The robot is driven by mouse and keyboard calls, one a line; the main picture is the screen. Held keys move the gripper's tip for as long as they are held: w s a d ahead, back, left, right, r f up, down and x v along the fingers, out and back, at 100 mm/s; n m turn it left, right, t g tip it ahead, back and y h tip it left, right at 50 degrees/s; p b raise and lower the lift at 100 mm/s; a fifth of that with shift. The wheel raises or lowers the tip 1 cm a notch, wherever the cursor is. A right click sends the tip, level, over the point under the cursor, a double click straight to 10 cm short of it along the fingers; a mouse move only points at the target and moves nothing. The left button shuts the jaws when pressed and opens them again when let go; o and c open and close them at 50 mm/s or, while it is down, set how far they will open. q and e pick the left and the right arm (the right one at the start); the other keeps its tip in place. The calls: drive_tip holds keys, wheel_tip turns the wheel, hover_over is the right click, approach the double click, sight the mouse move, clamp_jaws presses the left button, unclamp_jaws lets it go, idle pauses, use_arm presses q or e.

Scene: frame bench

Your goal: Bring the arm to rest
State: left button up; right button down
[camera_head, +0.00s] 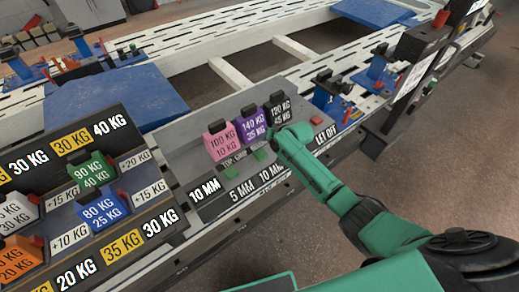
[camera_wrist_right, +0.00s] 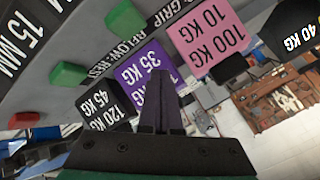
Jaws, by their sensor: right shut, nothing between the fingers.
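My right arm (camera_head: 325,185) reaches in from the lower right in the head view, its green end over the bench beside the black block (camera_head: 279,107). In the right wrist view my right gripper (camera_wrist_right: 161,90) is shut, with its dark fingers together and nothing between them. Past the fingertips are the purple block (camera_wrist_right: 147,72), the black block (camera_wrist_right: 101,108) and the pink block (camera_wrist_right: 207,40). I cannot tell whether the fingers touch any of them. In the head view the green wrist largely hides the gripper. My left gripper is in neither view.
A rack of labelled weight blocks, including a green one (camera_head: 92,170) and a blue one (camera_head: 102,211), lies at left. A blue pad (camera_head: 118,95) and white frame rails (camera_head: 220,72) lie behind. A red block (camera_head: 317,122) is close to my wrist. Open floor (camera_head: 440,150) lies right.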

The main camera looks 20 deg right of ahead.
drive_tip(key=shift+f, duration=0.1)
drive_tip(key=s+n+g+h, duration=0.1)
drive_tip(key=s+n+g, duration=0.25)
drive_tip(key=s, duration=1.45)
drive_tip(key=s+d+r+n+g+h, duration=0.1)
drive_tip(key=s+d+r+h, duration=0.15)
drive_tip(key=s, duration=0.35)
drive_tip(key=s+d+r+n+h, duration=0.1)
drive_tip(key=s+d, duration=0.3)
drive_tip(key=s, duration=0.3)
drive_tip(key=s+f+g, duration=0.2)
drive_tip(key=s+f, duration=0.1)
drive_tip(key=f, duration=2.1)
drive_tip(key=s+d+f+p, duration=0.1)
drive_tip(key=s+d+f, duration=0.2)
drive_tip(key=s+f, duration=0.9)
drive_tip(key=s, duration=0.3)
drive_tip(key=shift+s+g, duration=0.35)
drive_tip(key=shift+s, duration=0.05)
